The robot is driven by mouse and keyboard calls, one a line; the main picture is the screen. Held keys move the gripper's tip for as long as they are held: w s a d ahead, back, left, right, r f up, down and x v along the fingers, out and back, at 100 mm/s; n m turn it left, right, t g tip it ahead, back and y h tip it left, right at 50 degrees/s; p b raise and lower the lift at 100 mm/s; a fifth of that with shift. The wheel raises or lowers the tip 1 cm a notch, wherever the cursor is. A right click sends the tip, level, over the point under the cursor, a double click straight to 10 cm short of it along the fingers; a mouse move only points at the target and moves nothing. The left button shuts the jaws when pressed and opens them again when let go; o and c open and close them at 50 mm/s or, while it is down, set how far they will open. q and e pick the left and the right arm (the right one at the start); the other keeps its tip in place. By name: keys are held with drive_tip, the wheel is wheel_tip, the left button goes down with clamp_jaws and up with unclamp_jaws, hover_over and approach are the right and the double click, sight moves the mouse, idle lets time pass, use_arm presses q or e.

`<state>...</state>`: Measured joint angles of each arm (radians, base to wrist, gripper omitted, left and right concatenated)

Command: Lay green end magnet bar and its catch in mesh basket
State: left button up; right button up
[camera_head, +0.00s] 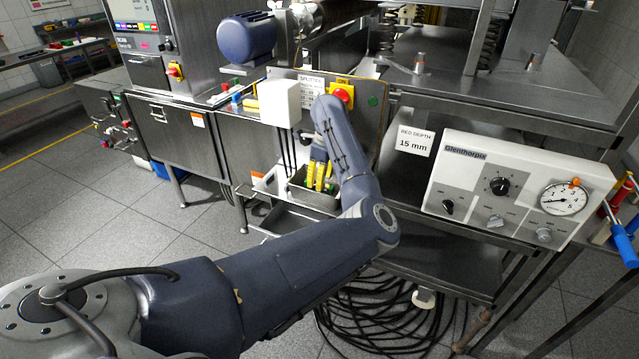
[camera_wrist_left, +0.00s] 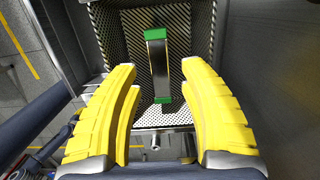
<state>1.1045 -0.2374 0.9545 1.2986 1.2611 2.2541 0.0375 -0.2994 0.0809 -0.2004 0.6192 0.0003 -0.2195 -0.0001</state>
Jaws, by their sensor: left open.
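My right gripper is not in view.
The basket stands by a steel cabinet, with an open tray (camera_head: 284,219) below it. A panel with a red button (camera_head: 343,96) and a white box (camera_head: 280,102) are just above. A control box (camera_head: 505,185) is at right; black cables (camera_head: 390,310) lie on the floor.

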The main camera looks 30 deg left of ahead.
use_arm(q)
wheel_tip(320, 180, up, 10)
drive_tip(key=d, duration=0.1)
idle(0.4)
drive_tip(key=shift+w, duration=0.1)
